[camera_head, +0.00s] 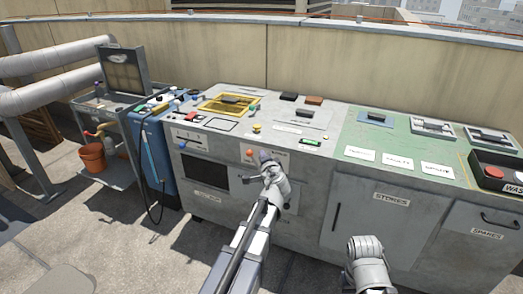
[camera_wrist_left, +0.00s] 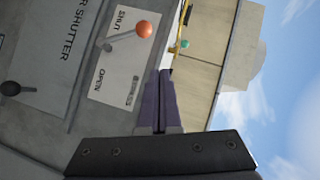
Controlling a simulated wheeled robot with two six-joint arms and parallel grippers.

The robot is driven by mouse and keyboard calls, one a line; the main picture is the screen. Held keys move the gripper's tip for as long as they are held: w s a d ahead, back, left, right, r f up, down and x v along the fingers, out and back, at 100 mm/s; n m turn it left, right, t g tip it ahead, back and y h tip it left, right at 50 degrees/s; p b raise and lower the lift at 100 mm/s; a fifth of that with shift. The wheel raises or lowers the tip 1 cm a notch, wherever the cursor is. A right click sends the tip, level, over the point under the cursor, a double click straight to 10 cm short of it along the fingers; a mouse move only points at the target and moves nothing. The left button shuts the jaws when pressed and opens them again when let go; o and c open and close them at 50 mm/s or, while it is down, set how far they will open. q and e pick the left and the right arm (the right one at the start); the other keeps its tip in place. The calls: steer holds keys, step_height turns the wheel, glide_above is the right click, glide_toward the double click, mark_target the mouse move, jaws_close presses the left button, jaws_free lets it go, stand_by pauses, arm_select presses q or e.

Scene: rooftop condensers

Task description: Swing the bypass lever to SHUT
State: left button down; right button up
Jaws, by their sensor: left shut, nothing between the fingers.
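The bypass lever has an orange ball knob (camera_wrist_left: 144,29) on a grey rod, mounted on a white plate (camera_wrist_left: 122,58) marked SHUT and OPEN. In the wrist view the knob appears nearer the SHUT word than the OPEN word. The orange knob also shows on the front of the grey bench in the head view (camera_head: 249,152). My left gripper (camera_head: 264,157) is just right of the knob there, apparently apart from it. Its purple fingers (camera_wrist_left: 165,74) are shut and empty in the wrist view, beside the plate. My right gripper is out of view; only part of that arm shows.
A black knob (camera_wrist_left: 10,88) stands left of the plate in the wrist view. A blue-knobbed lever (camera_head: 182,145) is further left on the bench front. Cabinets marked STORES (camera_head: 392,197) and SPARES (camera_head: 488,234) lie to the right. A cart (camera_head: 120,174) stands far left.

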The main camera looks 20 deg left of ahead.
arm_select(q)
steer(key=v, duration=0.4)
steer(key=shift+a+r+p, duration=0.15)
steer(key=shift+r+p, duration=0.1)
steer(key=shift+p, duration=0.1)
steer(key=s+d+f+n+g+h, duration=0.1)
steer(key=s+d+f+g+h, duration=0.1)
steer(key=s+d+f+g, duration=0.4)
steer(key=s+d+f+n+g+h, duration=0.25)
steer(key=s+d+f, duration=0.35)
steer(key=s+d, duration=0.5)
steer(key=s+d+f+n+g+h, duration=0.1)
steer(key=s+d+f+g+h, duration=0.3)
steer(key=s+d, duration=0.5)
step_height(320, 180, up, 27)
steer(key=s+p, duration=0.2)
steer(key=p, duration=2.6)
steer(key=shift+a+g+y, duration=0.3)
steer(key=shift+g+y, duration=0.05)
steer(key=shift+y, duration=0.1)
steer(key=shift+a+m, duration=0.1)
steer(key=shift+m, duration=0.15)
